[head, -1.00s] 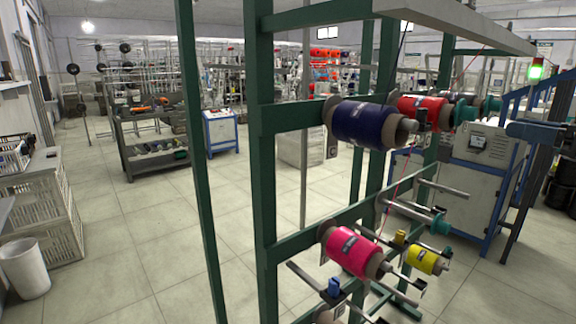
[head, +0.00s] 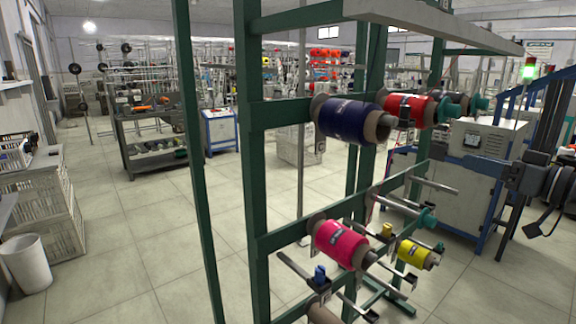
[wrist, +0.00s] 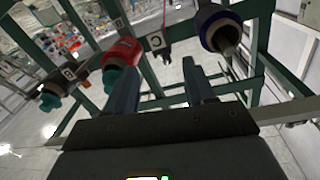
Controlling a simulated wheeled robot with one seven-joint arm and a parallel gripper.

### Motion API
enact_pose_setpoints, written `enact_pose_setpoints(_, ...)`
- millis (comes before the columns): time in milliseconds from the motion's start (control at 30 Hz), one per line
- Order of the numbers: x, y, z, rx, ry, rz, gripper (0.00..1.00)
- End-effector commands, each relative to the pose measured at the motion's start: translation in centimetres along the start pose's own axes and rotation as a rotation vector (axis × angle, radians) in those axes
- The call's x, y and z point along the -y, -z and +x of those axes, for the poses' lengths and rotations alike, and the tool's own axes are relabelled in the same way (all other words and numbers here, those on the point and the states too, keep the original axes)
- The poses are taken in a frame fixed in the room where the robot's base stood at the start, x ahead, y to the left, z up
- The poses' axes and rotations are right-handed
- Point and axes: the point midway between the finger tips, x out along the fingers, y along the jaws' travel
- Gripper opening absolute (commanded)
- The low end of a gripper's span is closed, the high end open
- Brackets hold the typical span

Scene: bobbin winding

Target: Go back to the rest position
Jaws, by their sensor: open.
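My gripper (head: 545,222) hangs at the right edge of the head view, to the right of the green rack and clear of its spools. In the wrist view my gripper (wrist: 160,72) shows two fingers standing apart with nothing held between them. The green rack (head: 258,180) bears a dark blue spool (head: 345,118), a red spool (head: 405,108), a pink spool (head: 338,240) and a yellow spool (head: 414,254). The red spool (wrist: 122,52) and the blue spool (wrist: 216,28) also show beyond the fingers in the wrist view.
A white-and-blue machine cabinet (head: 470,190) stands behind the rack at the right. A grey shelf cart (head: 150,150), crates (head: 50,215) and a white bin (head: 26,262) stand at the left. The floor (head: 130,240) between them and the rack is clear.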

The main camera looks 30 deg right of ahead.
Motion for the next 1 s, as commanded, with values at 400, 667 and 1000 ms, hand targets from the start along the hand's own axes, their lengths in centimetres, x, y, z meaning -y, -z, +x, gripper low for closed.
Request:
enact_pose_setpoints(400,8.3,-16.6,4.3,0.069,-0.163,0.236,0.54)
enact_pose_setpoints(667,15.9,-26.1,1.8,0.153,-0.267,0.274,0.54)
enact_pose_setpoints(1000,25.1,-32.8,-6.8,0.25,-0.319,0.177,0.54)
